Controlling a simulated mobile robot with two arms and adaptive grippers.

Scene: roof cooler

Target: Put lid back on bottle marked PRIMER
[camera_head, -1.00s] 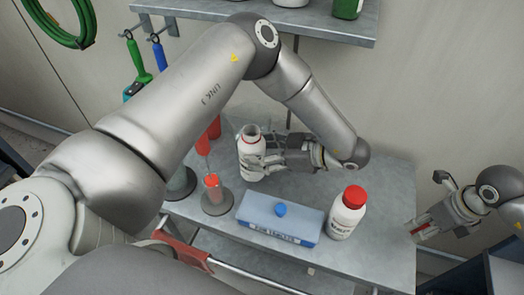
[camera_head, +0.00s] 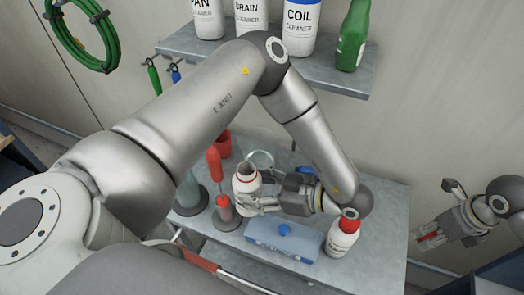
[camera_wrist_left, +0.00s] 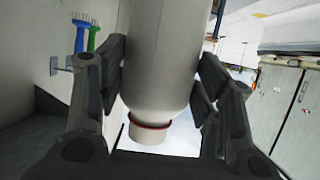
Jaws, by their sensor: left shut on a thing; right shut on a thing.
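My left gripper (camera_head: 262,199) is shut on a white bottle (camera_head: 245,187) and holds it over the left part of the grey table. The bottle's open neck, with a red ring below it, faces up. In the left wrist view the bottle's body (camera_wrist_left: 160,60) is between the fingers, and its neck shows no lid. Its label is not readable. My right gripper (camera_head: 428,242) is at the far right, beyond the table edge, shut on a small red thing (camera_head: 430,240), probably the lid, mostly hidden by the fingers.
A blue box (camera_head: 284,241) and a second white bottle with a red cap (camera_head: 342,240) stand at the table's front. A red-topped holder (camera_head: 225,213) is close to the held bottle. Above is a shelf (camera_head: 335,80) with cleaner bottles. Clear table lies right of the capped bottle.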

